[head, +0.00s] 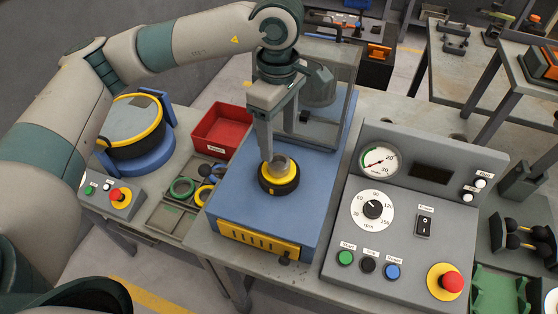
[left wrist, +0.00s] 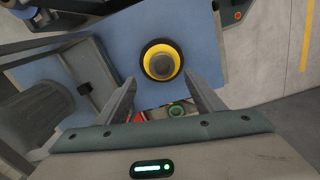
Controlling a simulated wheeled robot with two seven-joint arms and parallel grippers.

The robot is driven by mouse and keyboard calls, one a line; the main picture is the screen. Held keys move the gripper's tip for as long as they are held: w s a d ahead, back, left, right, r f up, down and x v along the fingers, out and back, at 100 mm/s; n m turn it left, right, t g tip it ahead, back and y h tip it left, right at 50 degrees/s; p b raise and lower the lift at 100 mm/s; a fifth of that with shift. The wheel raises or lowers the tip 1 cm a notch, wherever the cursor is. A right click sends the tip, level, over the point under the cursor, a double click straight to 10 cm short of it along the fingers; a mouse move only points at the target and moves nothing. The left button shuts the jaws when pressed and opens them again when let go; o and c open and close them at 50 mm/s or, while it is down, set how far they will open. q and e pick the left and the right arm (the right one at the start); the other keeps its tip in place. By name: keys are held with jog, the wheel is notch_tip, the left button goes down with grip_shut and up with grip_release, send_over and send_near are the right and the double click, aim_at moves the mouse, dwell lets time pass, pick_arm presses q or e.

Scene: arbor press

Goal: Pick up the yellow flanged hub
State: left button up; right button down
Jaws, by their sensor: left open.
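The yellow flanged hub (head: 279,178) sits on the blue press base, with a yellow flange around a grey upright centre and a black ring below. In the left wrist view the hub (left wrist: 162,62) shows from above, just beyond the fingertips and roughly centred between them. My left gripper (head: 268,156) points down at the hub from above; one finger overlaps the hub's grey top in the head view. In the left wrist view the left gripper (left wrist: 160,82) is open, with nothing between its fingers. Whether a finger touches the hub I cannot tell. My right gripper is not in view.
The grey press frame (head: 344,75) stands close behind my gripper. A control panel (head: 398,232) is on the right. At left are a red bin (head: 222,128), a parts tray (head: 158,219) with rings, and a round blue-and-yellow fixture (head: 132,136).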

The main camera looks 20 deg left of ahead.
aim_at(280, 161)
pick_arm(q)
jog(key=shift+f, duration=0.75)
jog(key=shift+f+p, duration=0.15)
jog(key=shift+p, duration=0.25)
jog(key=shift+s+d+f+p, duration=0.15)
jog(key=shift+s+f+p, duration=0.05)
jog(key=shift+f+p, duration=0.5)
notch_tip(280, 161, down, 3)
jog(key=shift+s+d+r+p, duration=0.1)
jog(key=shift+s+r+p, duration=0.1)
jog(key=shift+p, duration=0.65)
jog(key=shift+w+f, duration=0.1)
jog(key=shift+f, duration=0.35)
